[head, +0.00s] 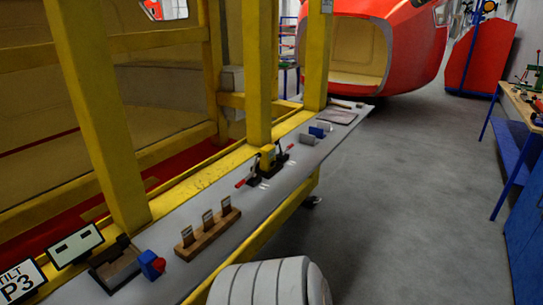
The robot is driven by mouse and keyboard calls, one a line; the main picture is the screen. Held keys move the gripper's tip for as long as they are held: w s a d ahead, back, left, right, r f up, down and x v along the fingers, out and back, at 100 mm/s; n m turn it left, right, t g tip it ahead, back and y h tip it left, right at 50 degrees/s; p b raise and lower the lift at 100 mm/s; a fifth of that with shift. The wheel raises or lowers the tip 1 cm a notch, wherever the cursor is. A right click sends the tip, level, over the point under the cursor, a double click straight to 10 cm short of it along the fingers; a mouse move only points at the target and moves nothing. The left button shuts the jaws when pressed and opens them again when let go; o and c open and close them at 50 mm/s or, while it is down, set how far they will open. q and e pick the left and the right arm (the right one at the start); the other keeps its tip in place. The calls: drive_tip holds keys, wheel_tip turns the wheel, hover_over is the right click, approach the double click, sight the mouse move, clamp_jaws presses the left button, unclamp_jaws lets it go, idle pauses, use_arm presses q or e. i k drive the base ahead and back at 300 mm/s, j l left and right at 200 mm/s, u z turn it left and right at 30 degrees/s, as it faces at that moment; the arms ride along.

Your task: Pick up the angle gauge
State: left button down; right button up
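I cannot tell for sure which thing is the angle gauge; the objects on the grey shelf (262,212) are small. A small blue block with a red face (151,264) sits at the near end, touching or close beside a dark open holder (116,268). A pale plate with a dark frame and two dark marks (75,246) stands left of the holder. A wooden rack (208,235) with three small upright pieces is farther along the shelf. Neither of my grippers is in view.
Black clamps with red handles (267,165), a blue block (317,132) and a cloth (337,117) lie farther along. A "TILT P3" sign (17,283) stands at the near left. Yellow posts (95,110) rise behind the shelf. The grey floor (410,190) to the right is clear.

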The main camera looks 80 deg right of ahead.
sight(268, 152)
drive_tip(key=z, duration=1.1)
drive_tip(key=l+z, duration=0.65)
drive_tip(key=z, duration=0.25)
drive_tip(key=i+l+z, duration=0.1)
drive_tip(key=l+z, duration=0.35)
drive_tip(key=i+l+u, duration=0.1)
